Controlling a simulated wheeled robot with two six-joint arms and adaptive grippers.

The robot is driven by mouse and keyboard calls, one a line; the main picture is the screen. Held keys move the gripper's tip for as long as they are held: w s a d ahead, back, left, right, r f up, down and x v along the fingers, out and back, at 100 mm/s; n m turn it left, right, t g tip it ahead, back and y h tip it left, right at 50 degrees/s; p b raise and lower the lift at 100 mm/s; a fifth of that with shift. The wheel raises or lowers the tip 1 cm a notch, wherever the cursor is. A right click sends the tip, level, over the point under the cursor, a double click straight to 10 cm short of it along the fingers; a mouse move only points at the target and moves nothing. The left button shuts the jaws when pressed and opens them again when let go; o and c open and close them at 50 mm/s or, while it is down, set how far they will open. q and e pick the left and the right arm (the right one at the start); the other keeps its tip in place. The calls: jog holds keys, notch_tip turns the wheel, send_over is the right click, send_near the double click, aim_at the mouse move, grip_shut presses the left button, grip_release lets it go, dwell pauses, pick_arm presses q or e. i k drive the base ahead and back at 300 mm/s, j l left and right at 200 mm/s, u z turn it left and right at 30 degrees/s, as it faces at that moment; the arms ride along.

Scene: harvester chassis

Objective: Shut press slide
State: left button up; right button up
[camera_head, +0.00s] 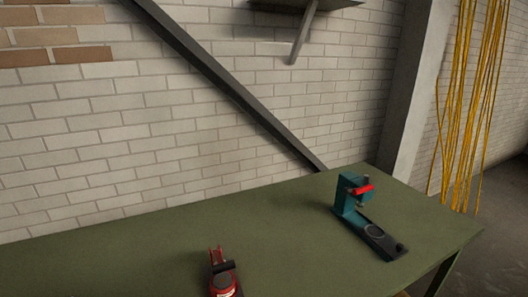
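The teal press (348,195) stands upright on the green table toward its right end. It has a red handle (362,189) at its top. Its dark slide (384,240) sticks out from the press's base toward the front right, with a round plate mark near the press and a small hole near the outer end. Neither of my grippers shows in the head view, so nothing of mine is seen touching the press or slide.
A red and black device (224,278) is on the table (300,245) at the bottom, cut off by the frame edge. The table between it and the press is clear. A brick wall (150,130) stands behind. Yellow cables (470,100) hang at right, beyond the table.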

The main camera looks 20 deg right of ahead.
aim_at(395, 250)
jog(key=z, duration=1.7)
